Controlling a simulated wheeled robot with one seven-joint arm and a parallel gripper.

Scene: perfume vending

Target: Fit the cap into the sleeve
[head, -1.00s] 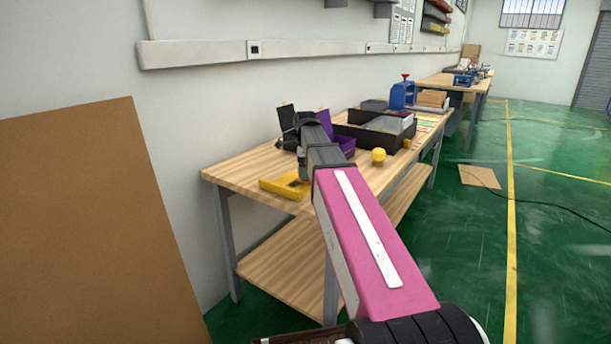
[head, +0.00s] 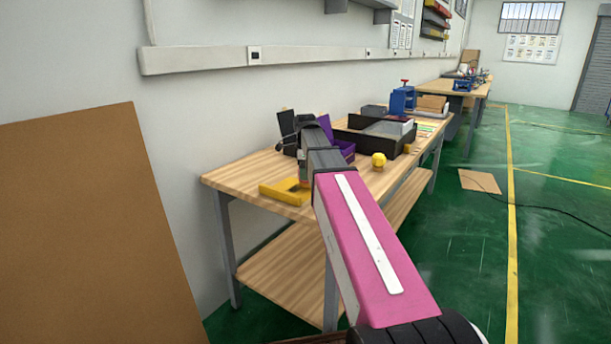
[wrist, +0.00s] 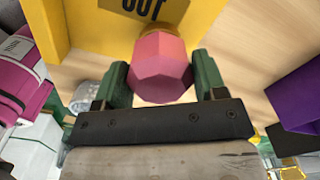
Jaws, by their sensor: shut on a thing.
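A pink faceted cap (wrist: 160,68) sits between the green fingers of my gripper (wrist: 163,82) in the wrist view, and the gripper is shut on it. Just beyond the cap is a yellow tray (wrist: 85,25) with a dark plate marked "OUT". A golden-yellow rounded edge shows behind the cap; I cannot tell whether it is the sleeve or whether the cap touches it. In the head view my gripper is mostly hidden by my arm, beside the yellow tray (head: 272,191) on the bench.
The wooden bench (head: 235,180) stands along the wall. A purple bin (head: 347,151), a black box (head: 365,142) and a yellow ball-like object (head: 378,160) are right of my gripper. A clear object (wrist: 93,88) lies left of the fingers. The bench's left end is clear.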

